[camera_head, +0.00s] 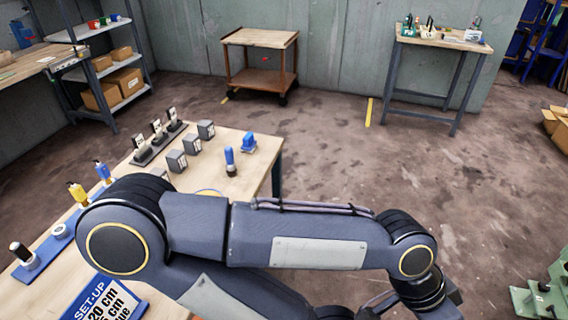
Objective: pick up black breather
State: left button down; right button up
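I cannot tell for certain which piece is the black breather. Several dark upright pieces with pale faces (158,131) stand in a row at the table's far left edge. A blue-topped piece with a dark base (230,162) stands near the table's right side. One of my arms crosses the front of the view and hides much of the table. Neither gripper's fingers can be made out.
The wooden table (205,180) also holds dark grey blocks (177,161), a blue piece (249,142), a yellow bottle (78,194), a white ring (60,231) and a blue set-up sign (105,298). A cart (260,39) and a second table (440,40) stand behind. The floor to the right is mostly clear.

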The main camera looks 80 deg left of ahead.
aim_at(18, 248)
jog(key=i+l+u, duration=0.1)
jog(key=u, duration=4.65)
jog(key=i+l+z, duration=0.1)
jog(key=l, duration=0.25)
jog(key=i+l, duration=0.2)
jog(key=l, duration=0.15)
jog(key=i+l+z, duration=0.15)
jog(key=l, duration=0.2)
jog(key=i+l+z, duration=0.1)
jog(key=j, duration=0.35)
jog(key=k, duration=0.05)
